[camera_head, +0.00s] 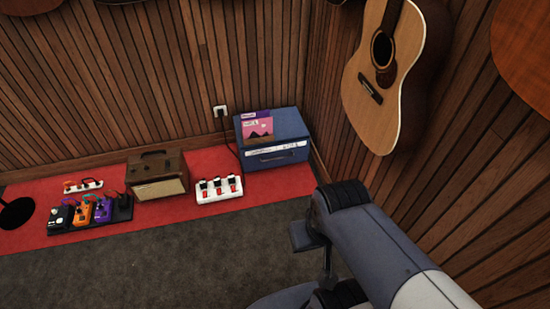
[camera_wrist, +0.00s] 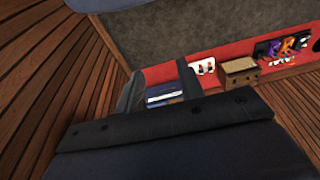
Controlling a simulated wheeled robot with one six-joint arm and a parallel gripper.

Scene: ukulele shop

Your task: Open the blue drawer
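The blue drawer unit (camera_head: 285,160) stands on the red floor strip against the wooden wall, near the corner. In the wrist view the blue unit (camera_wrist: 164,92) shows small and far off, partly covered by the gripper. My gripper (camera_wrist: 160,82) shows as two dark fingers with a gap between them; it looks open and empty. In the head view my arm reaches in from the lower right, its end right of and apart from the unit, with the fingers mostly hidden.
A pink picture sleeve (camera_head: 257,130) stands on top of the unit. A white pedal box (camera_head: 219,190), a brown amplifier (camera_head: 158,177) and a pedal board (camera_head: 90,215) line the red strip to the left. A guitar (camera_head: 385,75) hangs on the right wall. The grey carpet (camera_head: 180,265) in front is clear.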

